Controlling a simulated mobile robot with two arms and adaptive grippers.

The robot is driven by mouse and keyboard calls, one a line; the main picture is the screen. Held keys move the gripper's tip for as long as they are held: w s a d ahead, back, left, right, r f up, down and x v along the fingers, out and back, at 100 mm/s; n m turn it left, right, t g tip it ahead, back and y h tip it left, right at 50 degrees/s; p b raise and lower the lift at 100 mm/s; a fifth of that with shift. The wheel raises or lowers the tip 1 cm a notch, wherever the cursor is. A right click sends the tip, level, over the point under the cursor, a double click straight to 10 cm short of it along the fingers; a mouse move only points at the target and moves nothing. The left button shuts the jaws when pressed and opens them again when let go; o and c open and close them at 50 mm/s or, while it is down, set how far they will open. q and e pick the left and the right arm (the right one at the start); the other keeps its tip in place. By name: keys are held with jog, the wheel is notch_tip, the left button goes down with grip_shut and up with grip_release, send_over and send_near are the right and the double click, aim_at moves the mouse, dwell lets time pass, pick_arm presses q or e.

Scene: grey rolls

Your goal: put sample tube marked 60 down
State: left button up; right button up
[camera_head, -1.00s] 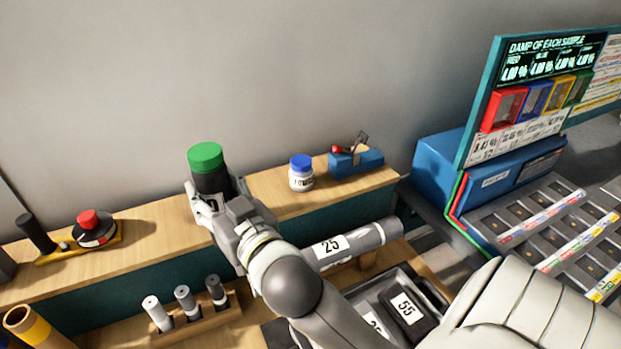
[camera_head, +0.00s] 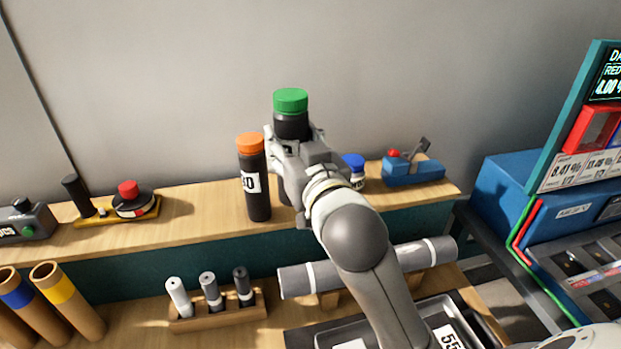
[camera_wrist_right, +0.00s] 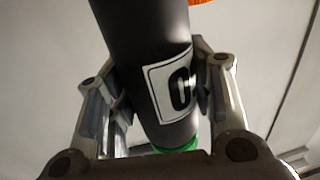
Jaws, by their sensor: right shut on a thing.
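A black tube with a green cap (camera_head: 291,102) is upright in my right gripper (camera_head: 293,138), over the wooden shelf. My right gripper is shut on it. In the right wrist view the held tube (camera_wrist_right: 140,45) lies between both fingers (camera_wrist_right: 160,100), and its white label shows a "0"; the rest of the number is turned away. The gripper and arm hide much of its lower part, so I cannot tell whether its base touches the shelf. My left gripper is not in view.
A black orange-capped tube (camera_head: 254,185) stands close left of the held tube, its label ending in "0". A blue-capped bottle (camera_head: 356,172) is partly hidden behind my right arm. The shelf (camera_head: 205,208) is clear farther left, up to a yellow-based device (camera_head: 130,207).

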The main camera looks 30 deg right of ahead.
jog(key=w+d+f+p, duration=0.2)
jog(key=w+d+f, duration=0.5)
jog(key=f, duration=0.4)
jog(key=shift+w+d+f, duration=0.4)
jog(key=shift+w, duration=0.2)
jog(key=shift+f, duration=0.2)
jog(key=o, duration=1.1)
jog(key=shift+c, duration=0.2)
